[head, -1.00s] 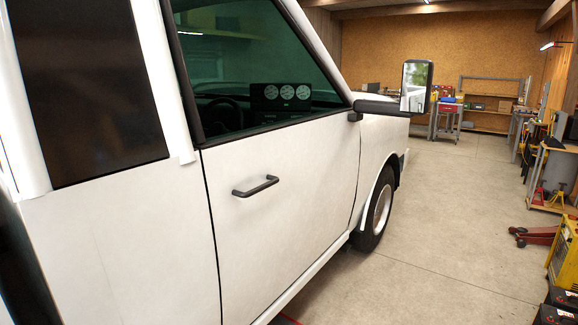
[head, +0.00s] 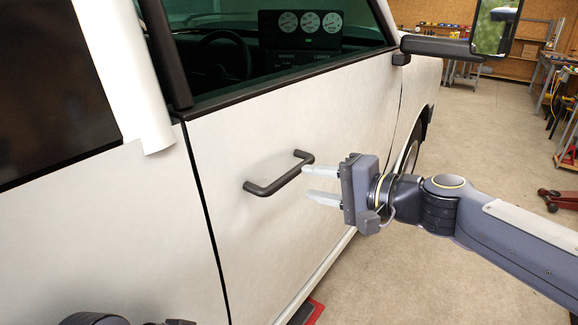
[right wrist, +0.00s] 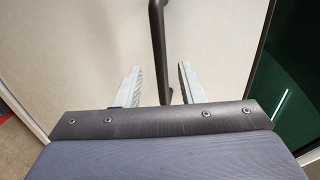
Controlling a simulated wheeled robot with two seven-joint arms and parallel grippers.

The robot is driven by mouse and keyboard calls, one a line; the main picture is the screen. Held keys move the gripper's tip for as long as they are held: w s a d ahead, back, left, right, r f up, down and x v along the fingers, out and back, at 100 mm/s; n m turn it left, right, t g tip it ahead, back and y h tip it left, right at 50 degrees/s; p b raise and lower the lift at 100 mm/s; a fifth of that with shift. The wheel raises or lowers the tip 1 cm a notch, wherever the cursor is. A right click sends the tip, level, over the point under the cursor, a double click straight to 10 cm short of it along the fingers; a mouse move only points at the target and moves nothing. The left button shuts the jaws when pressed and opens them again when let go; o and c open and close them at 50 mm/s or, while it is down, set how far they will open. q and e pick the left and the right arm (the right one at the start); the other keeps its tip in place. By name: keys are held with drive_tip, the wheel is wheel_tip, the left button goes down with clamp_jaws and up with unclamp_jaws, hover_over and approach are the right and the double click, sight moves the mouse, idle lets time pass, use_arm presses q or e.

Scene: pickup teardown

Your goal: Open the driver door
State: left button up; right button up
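The white driver door (head: 300,120) is shut, its edges in line with the body panels. Its dark bar handle (head: 278,174) stands out from the panel. My right gripper (head: 322,184) is open just right of the handle, fingers pointing at the door, apart from the handle in the head view. In the right wrist view the handle (right wrist: 158,45) runs between the two spread fingers (right wrist: 155,85); I cannot tell whether it touches either. Only a dark part of my left arm shows at the bottom left of the head view; its fingers are not clear.
The side mirror (head: 494,28) juts out at the upper right on its dark arm (head: 436,46). A red floor jack (head: 560,199) and workbenches stand at the right. A red object (head: 308,312) lies under the sill.

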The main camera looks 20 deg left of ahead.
sight(289, 179)
drive_tip(key=p+x, duration=0.1)
drive_tip(key=x, duration=0.6)
drive_tip(key=shift+s+a, duration=0.15)
drive_tip(key=shift+a, duration=0.05)
clamp_jaws()
